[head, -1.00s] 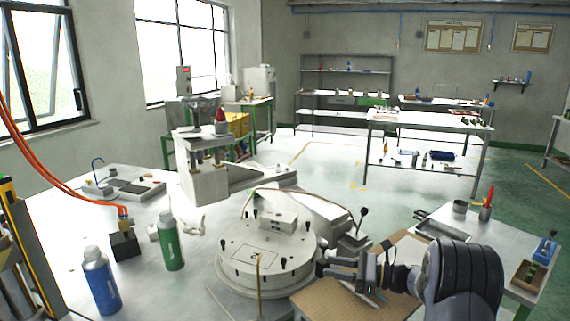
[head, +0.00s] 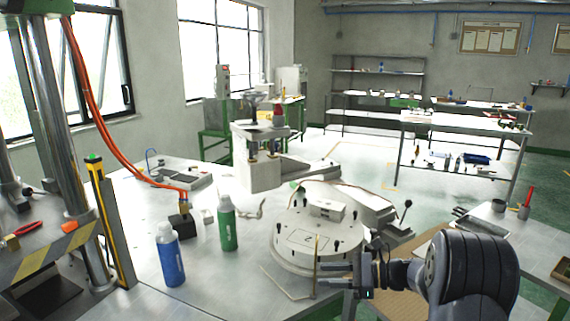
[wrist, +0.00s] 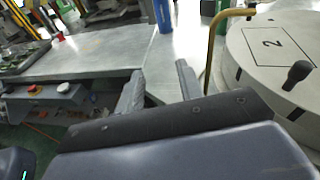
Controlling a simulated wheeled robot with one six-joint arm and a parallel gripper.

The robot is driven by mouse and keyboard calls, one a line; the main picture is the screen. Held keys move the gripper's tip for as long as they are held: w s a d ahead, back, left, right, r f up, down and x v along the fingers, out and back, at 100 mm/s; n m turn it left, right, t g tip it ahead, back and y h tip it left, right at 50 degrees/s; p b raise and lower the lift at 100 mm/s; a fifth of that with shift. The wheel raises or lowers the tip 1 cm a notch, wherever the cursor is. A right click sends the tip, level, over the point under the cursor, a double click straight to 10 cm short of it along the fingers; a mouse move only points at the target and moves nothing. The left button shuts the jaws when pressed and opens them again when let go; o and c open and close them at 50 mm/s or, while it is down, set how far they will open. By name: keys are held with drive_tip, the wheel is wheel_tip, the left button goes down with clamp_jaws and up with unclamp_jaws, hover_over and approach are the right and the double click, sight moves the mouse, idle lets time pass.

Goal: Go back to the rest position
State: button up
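My gripper (head: 340,274) is at the lower right of the head view, at the near edge of the metal table and just in front of the round white mold. In the wrist view its two fingers (wrist: 160,90) stand apart with nothing between them. The round white mold (head: 290,257) sits on the table with a small block on top; its marked face (wrist: 275,45) shows at the right of the wrist view. A thin brass-coloured rod (head: 315,265) stands upright close to the fingers.
A blue bottle (head: 170,258) and a green bottle (head: 227,225) stand on the table left of the mold. A press with metal columns (head: 55,150) is at the far left. A side table with a cardboard-coloured mat (head: 400,290) is at right. Open floor (head: 350,165) lies behind.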

drive_tip(key=shift+s+a+r+n+g+h, duration=0.1)
drive_tip(key=shift+s+a+n+g+h, duration=0.3)
drive_tip(key=shift+s, duration=0.45)
drive_tip(key=shift+s+a+n+g+h, duration=0.1)
drive_tip(key=shift+s+a+n+h, duration=0.2)
drive_tip(key=shift+s+a, duration=0.4)
drive_tip(key=shift+s+a+r+n+g+h, duration=0.1)
drive_tip(key=shift+s+a+n+g+h, duration=0.2)
drive_tip(key=shift+s, duration=0.65)
drive_tip(key=shift+a, duration=0.15)
